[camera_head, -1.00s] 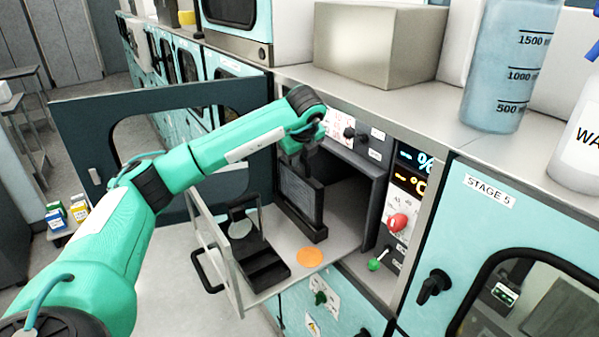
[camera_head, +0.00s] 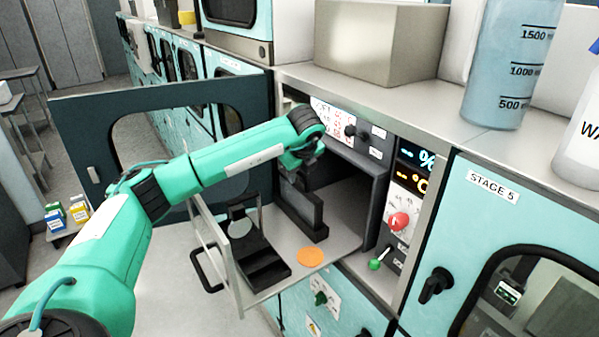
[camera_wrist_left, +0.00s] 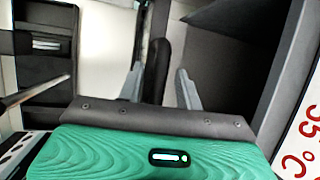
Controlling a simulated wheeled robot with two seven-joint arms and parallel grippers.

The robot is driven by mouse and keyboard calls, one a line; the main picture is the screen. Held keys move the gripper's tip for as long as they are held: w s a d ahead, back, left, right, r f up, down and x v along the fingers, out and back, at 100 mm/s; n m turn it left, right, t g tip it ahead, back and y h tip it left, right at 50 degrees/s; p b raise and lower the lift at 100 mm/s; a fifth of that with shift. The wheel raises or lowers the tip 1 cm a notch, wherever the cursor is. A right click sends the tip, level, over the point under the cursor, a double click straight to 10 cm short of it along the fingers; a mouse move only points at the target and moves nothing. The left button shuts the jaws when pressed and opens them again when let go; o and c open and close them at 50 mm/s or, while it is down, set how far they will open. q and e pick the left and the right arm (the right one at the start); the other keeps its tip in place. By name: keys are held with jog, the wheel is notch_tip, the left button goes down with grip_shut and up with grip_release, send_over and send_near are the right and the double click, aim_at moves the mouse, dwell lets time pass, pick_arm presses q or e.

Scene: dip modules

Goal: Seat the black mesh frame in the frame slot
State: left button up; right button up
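The black mesh frame (camera_head: 297,206) stands upright and low in the dark frame slot (camera_head: 319,217) on the pulled-out shelf; the two are hard to tell apart in the head view. In the left wrist view a dark bar, seemingly the frame's top edge (camera_wrist_left: 156,72), lies between my two grey fingers. My left gripper (camera_head: 297,178) is right above the frame; it also shows in the wrist view (camera_wrist_left: 160,87), with its fingers apart and light gaps beside the bar, so it looks open around it. My right gripper is not in view.
The shelf (camera_head: 345,238) also holds a black stand (camera_head: 262,262) and an orange disc (camera_head: 310,257). The chamber opening (camera_head: 350,195) lies behind the frame, with a control panel (camera_head: 405,200) on its right. An open dark door (camera_head: 85,118) stands on the left.

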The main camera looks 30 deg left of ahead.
pick_arm(q)
jog(key=shift+d+r+b, duration=0.1)
jog(key=shift+r+b, duration=0.15)
jog(key=shift+b, duration=0.05)
jog(key=b+v, duration=0.5)
jog(key=v, duration=0.6)
jog(key=shift+s+r+b, duration=0.2)
jog(key=shift+s+b, duration=0.05)
jog(key=shift+b, duration=0.05)
